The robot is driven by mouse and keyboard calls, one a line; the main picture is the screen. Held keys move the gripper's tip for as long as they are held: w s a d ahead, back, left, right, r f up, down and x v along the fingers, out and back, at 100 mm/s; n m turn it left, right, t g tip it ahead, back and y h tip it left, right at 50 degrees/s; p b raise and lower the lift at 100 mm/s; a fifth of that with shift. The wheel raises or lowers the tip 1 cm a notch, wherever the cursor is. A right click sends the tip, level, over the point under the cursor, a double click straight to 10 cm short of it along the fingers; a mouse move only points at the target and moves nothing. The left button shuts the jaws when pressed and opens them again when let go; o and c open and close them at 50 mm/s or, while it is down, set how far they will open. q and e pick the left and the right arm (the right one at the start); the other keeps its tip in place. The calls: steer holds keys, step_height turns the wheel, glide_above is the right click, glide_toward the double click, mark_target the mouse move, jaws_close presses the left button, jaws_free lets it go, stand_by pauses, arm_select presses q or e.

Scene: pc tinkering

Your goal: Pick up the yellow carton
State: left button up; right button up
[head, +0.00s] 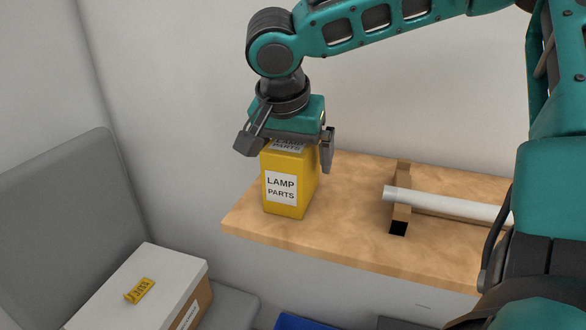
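The yellow carton (285,204), labelled "LAMP PARTS", stands upright near the left end of a wooden shelf (345,235). My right gripper (286,160) comes in from the upper right and is directly above the carton, pointing down. Its two fingers are spread wide, one at the left and one at the right of the carton's top. I cannot tell whether either finger touches the carton. The gripper hides part of the carton's top. My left gripper is not in view.
A white roll or tube (445,204) lies on a slotted wooden holder (401,210) to the right on the shelf. A white-lidded box (160,282) with a yellow tag (140,290) is on a grey chair (50,225) at lower left. A blue object (300,322) shows below. A wall is behind.

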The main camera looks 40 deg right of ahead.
steer(key=c, duration=1.2)
steer(key=shift+r, duration=0.15)
steer(key=shift+r, duration=0.25)
step_height(320, 180, up, 20)
steer(key=p, duration=0.3)
steer(key=shift+f, duration=0.1)
